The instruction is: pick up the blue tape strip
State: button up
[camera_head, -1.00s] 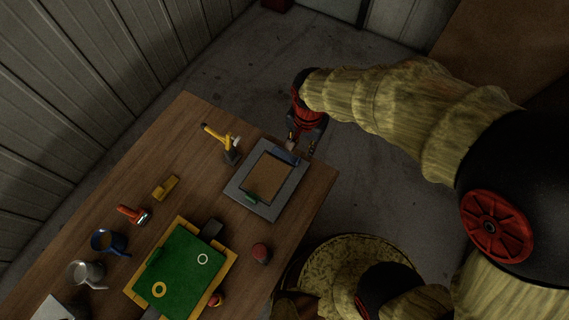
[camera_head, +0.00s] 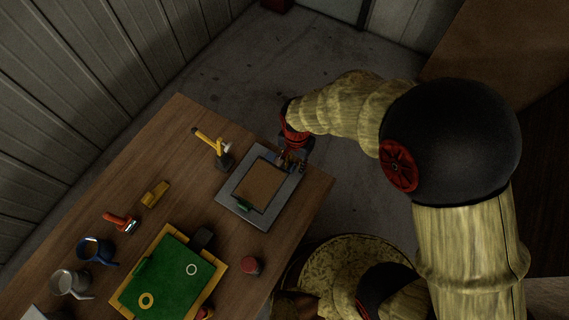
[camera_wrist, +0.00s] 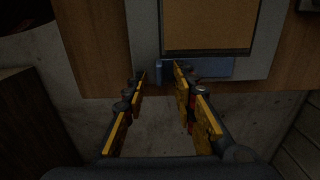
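The blue tape strip (camera_wrist: 208,69) lies along the near edge of the grey frame (camera_wrist: 146,30) in the wrist view. In the head view it is mostly hidden by my gripper (camera_head: 291,164). My gripper is open, and its fingertips also show in the wrist view (camera_wrist: 160,73). The strip's left end lies between the fingertips in that picture, and the right finger overlaps part of it. I cannot tell whether either finger touches it. The grey frame (camera_head: 228,201) surrounds a brown panel (camera_head: 260,186).
A green piece (camera_head: 244,207) sits on the frame. A yellow-handled tool (camera_head: 212,147), a yellow block (camera_head: 155,193), a red-handled tool (camera_head: 119,221), mugs (camera_head: 97,250), a green board (camera_head: 172,275) and a red round item (camera_head: 250,265) stand on the wooden table (camera_head: 180,125).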

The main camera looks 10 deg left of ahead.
jog(key=shift+c, duration=0.4)
grip_shut()
jog(key=shift+r, duration=0.1)
jog(key=shift+r, duration=0.5)
notch_tip(320, 180, up, 2)
jog(key=shift+r+p, duration=0.25)
jog(key=shift+p, duration=0.5)
jog(key=s+a+r+p, duration=0.1)
jog(key=s+r+p, duration=0.3)
jog(key=s+r, duration=0.6)
jog(key=s, duration=0.4)
jog(key=shift+a, duration=0.2)
